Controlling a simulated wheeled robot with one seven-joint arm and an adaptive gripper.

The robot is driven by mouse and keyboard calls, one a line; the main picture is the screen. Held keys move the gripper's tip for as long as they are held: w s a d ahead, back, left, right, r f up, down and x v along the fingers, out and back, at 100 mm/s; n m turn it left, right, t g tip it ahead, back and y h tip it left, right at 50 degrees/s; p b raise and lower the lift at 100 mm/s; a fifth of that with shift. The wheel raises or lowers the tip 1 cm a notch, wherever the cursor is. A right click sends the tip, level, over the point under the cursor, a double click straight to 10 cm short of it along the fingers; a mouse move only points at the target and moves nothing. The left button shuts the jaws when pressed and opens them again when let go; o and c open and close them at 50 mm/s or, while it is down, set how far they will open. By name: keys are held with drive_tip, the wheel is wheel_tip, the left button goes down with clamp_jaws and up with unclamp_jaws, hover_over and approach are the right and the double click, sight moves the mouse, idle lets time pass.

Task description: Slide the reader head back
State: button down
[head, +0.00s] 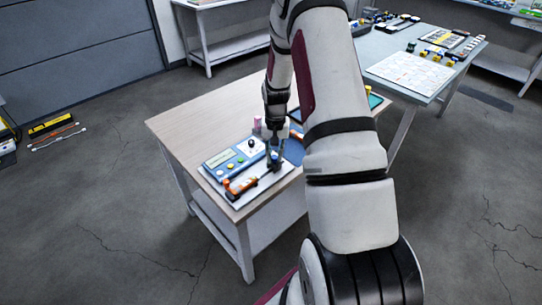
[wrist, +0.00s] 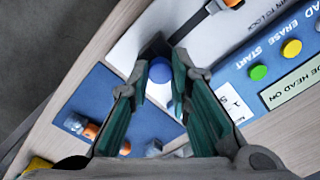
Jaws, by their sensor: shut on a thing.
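My gripper (wrist: 165,60) is shut on a round blue knob (wrist: 160,72), which shows between its dark fingertips over a white plate (wrist: 125,52). The knob seems to belong to the reader head; the fingers hide the rest of that part. The blue reader unit (wrist: 285,62) lies to the right, with a green START button, a yellow ERASE button and a display ending in "HEAD ON". In the head view my gripper (head: 275,164) is low at the right end of the reader unit (head: 234,158). An orange and black piece (head: 240,187) lies on the plate in front.
A blue mat (wrist: 85,100) with small orange and grey parts lies left of the gripper in the wrist view. A pink cylinder (head: 257,124) stands behind the reader unit. The wooden table (head: 175,122) is bare at its left. A second table (head: 385,48) stands at the back right.

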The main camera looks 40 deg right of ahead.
sight(275, 156)
drive_tip(key=c, duration=1.4)
unclamp_jaws()
drive_tip(key=shift+d, duration=0.25)
drive_tip(key=shift+c, duration=0.2)
drive_tip(key=shift+r, duration=0.1)
wheel_tip(275, 156, up, 12)
